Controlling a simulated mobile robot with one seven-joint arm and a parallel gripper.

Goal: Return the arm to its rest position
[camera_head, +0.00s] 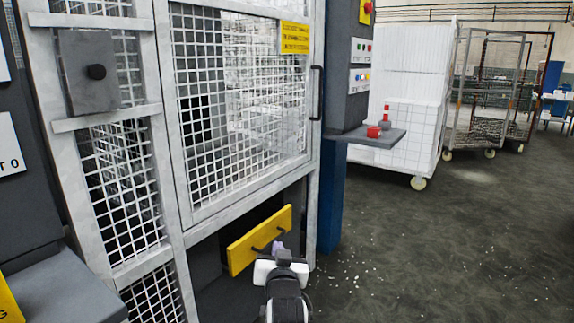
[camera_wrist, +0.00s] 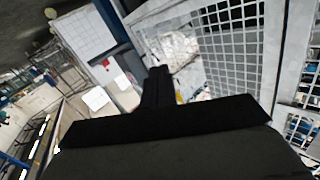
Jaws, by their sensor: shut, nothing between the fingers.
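My arm's end (camera_head: 284,268) shows at the bottom middle of the head view, low in front of the press cage. A yellow bar (camera_head: 260,240) on the press is just beyond it; I cannot tell whether they touch. In the wrist view my gripper (camera_wrist: 158,76) shows as dark fingers close together, with nothing held between them. The wrist view is tilted, and the dark gripper body fills its lower part.
The mesh press door (camera_head: 240,110) stands close ahead and left. A grey shelf (camera_head: 390,139) with a red item juts out right of the blue post (camera_head: 329,205). A white block stack (camera_head: 405,95) and wire carts (camera_head: 487,90) stand behind. The right floor (camera_head: 460,240) is mostly clear.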

